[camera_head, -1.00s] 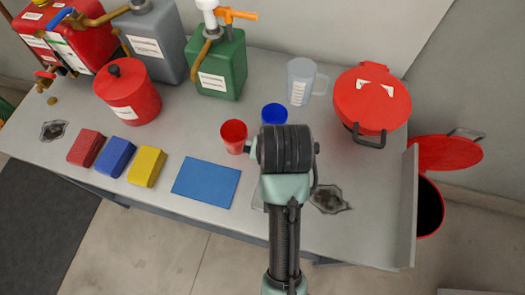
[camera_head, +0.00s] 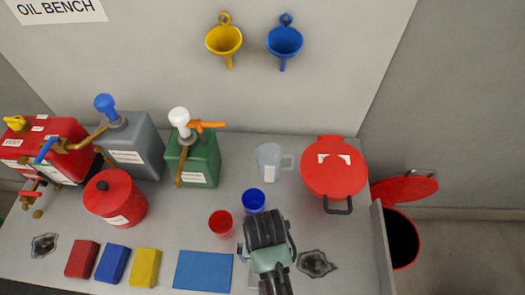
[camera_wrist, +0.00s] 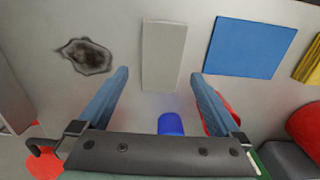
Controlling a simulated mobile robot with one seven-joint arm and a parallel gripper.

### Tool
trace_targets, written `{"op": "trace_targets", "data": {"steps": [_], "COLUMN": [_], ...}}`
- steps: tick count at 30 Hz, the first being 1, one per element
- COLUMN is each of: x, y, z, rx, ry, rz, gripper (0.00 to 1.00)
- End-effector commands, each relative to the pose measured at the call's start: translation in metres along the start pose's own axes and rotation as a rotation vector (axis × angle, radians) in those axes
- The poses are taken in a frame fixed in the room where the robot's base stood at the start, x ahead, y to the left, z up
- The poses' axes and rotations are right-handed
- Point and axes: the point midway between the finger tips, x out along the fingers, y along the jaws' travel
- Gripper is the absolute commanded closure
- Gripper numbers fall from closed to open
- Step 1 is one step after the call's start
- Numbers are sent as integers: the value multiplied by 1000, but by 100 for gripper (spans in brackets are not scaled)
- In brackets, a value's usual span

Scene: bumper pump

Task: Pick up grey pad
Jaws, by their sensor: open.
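The grey pad (camera_wrist: 163,55) is a flat pale grey rectangle lying on the bench. In the wrist view it lies beyond and between the two fingertips of my gripper (camera_wrist: 159,75). The fingers are spread apart, with nothing between their tips, and the pad does not appear to touch them. In the head view my arm hides most of the pad; only a pale sliver of it (camera_head: 253,279) shows beside the arm. My gripper's fingers are hidden in the head view by the wrist.
A blue mat (camera_head: 203,271) lies left of the pad, and a dark stain (camera_head: 315,263) right. A red cup (camera_head: 221,224) and a blue cup (camera_head: 253,201) stand near my wrist. Yellow (camera_head: 146,267), blue (camera_head: 112,263) and red (camera_head: 82,258) blocks lie left. A red lidded can (camera_head: 334,172) stands back right.

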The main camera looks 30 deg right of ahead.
Motion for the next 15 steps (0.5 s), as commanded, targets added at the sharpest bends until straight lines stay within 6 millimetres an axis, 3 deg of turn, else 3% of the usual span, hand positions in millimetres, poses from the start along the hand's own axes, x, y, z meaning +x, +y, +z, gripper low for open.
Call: {"op": "trace_targets", "data": {"steps": [8,15], "x": [20,52], "y": [-1,-2], "z": [0,-1], "rx": [-1,0], "ry": [-2,-1], "rz": [1,1], "gripper": [0,0]}}
